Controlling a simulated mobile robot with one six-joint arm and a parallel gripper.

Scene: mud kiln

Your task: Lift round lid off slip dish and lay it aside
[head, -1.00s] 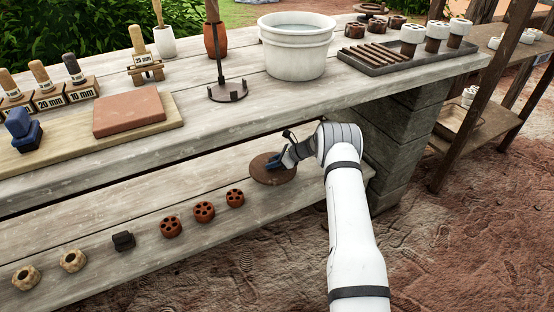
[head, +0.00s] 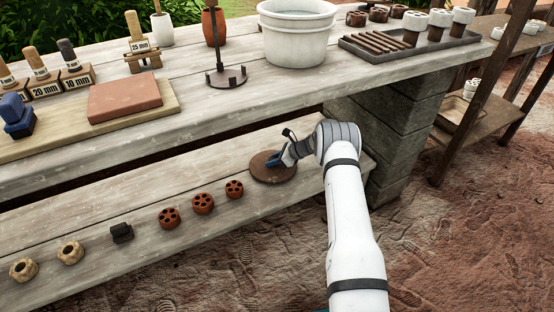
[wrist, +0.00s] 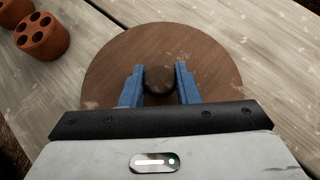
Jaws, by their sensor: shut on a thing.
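The round lid (head: 285,175) is a flat brown disc over the right part of the lower shelf. In the wrist view the lid (wrist: 165,42) fills the middle, with a dark round knob (wrist: 159,79) standing on it. My gripper (wrist: 159,84) has its blue fingers on both sides of the knob and is shut on it. In the head view my gripper (head: 275,160) is partly hidden by its own wrist. I see no slip dish; I cannot tell whether it is under the lid, or whether the lid touches anything below.
Left of the lid on the lower shelf (head: 150,265) stand several red-brown pierced pieces (head: 203,204), a dark block (head: 122,233) and pale rings (head: 71,252). The upper bench (head: 190,140) overhangs behind. A block pier (head: 400,130) stands to the right. Bare shelf lies in front of the lid.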

